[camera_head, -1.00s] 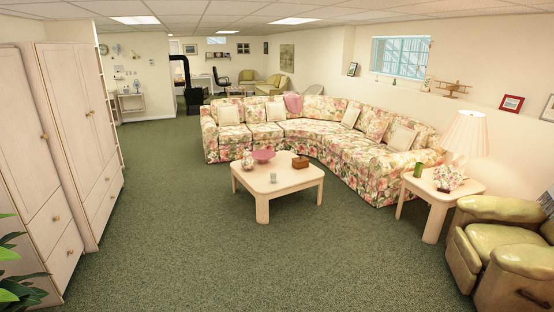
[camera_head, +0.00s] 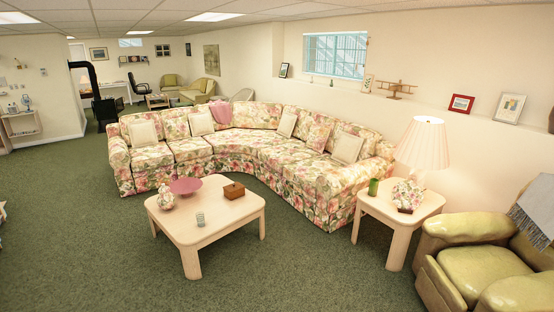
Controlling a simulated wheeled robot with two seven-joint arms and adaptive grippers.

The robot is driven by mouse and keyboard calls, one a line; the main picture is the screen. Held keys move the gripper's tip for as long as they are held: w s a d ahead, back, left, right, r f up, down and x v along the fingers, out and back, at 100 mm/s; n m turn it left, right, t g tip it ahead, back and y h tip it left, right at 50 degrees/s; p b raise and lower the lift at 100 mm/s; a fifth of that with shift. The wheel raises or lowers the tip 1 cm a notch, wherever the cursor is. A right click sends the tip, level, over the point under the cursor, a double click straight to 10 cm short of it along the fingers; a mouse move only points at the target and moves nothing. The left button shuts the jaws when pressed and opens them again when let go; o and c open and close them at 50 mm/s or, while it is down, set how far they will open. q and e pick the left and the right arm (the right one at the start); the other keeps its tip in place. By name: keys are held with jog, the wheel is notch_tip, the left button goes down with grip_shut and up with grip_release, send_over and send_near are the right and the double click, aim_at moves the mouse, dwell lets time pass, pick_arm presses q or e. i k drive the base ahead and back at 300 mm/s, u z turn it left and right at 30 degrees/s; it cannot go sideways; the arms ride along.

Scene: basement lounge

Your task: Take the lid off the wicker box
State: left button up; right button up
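A small brown box (camera_head: 234,190), which looks like the wicker box, sits on the right part of the light wooden coffee table (camera_head: 190,236). It appears closed, but it is too small to make out the weave or the lid's edge. A pink bowl (camera_head: 185,186), a patterned round jar (camera_head: 166,198) and a small glass (camera_head: 200,219) stand on the same table, left of and in front of the box. Neither of my grippers shows in the head view.
A floral sectional sofa (camera_head: 270,148) curves behind the coffee table. A side table (camera_head: 372,205) with a lamp (camera_head: 423,145) and a green armchair (camera_head: 470,262) stand at the right. Green carpet (camera_head: 90,250) is open in front and to the left.

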aim_at(231, 188)
jog(key=i, duration=2.3)
jog(key=u, duration=0.4)
jog(key=i, duration=2.05)
jog(key=u, duration=0.6)
jog(key=i, duration=0.75)
jog(key=u, duration=0.1)
